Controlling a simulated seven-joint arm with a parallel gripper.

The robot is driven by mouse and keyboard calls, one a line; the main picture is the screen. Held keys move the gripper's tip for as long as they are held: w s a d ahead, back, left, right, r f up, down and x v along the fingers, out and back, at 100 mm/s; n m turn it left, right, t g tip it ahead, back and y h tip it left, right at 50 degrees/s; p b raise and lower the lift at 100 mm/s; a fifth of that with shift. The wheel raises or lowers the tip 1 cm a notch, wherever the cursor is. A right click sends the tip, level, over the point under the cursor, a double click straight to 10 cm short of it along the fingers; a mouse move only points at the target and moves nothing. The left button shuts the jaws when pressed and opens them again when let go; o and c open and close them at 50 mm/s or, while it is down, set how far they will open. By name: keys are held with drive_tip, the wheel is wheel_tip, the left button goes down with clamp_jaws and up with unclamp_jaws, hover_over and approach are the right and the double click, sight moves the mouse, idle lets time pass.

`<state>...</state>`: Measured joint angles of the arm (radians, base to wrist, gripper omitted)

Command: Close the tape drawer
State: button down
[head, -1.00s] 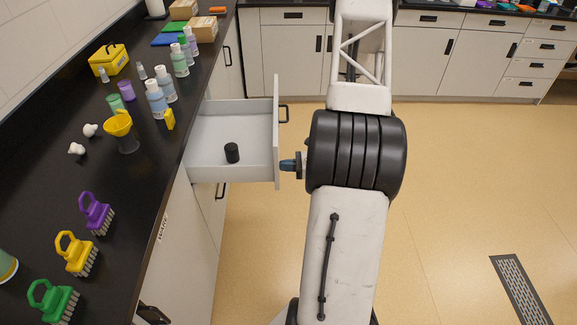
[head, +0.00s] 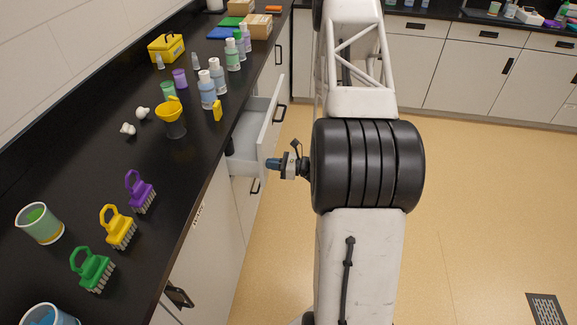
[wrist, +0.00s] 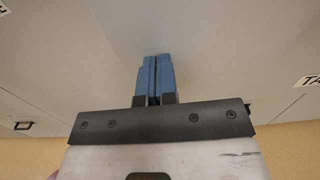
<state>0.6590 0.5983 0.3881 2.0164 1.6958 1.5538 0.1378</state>
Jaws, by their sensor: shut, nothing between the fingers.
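The white drawer (head: 270,125) under the left black counter stands partly open, with its dark handle on the front. A black cylinder (head: 230,145) inside it is mostly hidden by the counter edge. My gripper (head: 269,163) is shut and empty, its blue fingertips pointing left at the near end of the drawer front. In the wrist view the blue fingers (wrist: 154,75) are pressed together before a pale panel. A cut-off label (wrist: 308,81) reading "TA" shows at the right. I cannot tell whether the fingertips touch the panel.
Bottles (head: 208,90), brushes (head: 119,228), a yellow funnel (head: 171,112) and a yellow case (head: 166,48) stand on the left counter (head: 200,150). Closed cabinets (head: 470,75) line the back. The floor (head: 480,180) to the right is clear.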

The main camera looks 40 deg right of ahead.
sight(235, 159)
drive_tip(key=x, duration=1.3)
drive_tip(key=shift+w+a, duration=0.4)
drive_tip(key=shift+w, duration=0.05)
drive_tip(key=shift+w, duration=0.1)
drive_tip(key=shift+d+r, duration=0.1)
drive_tip(key=v, duration=1.4)
drive_tip(key=shift+s, duration=0.4)
drive_tip(key=shift+d, duration=0.15)
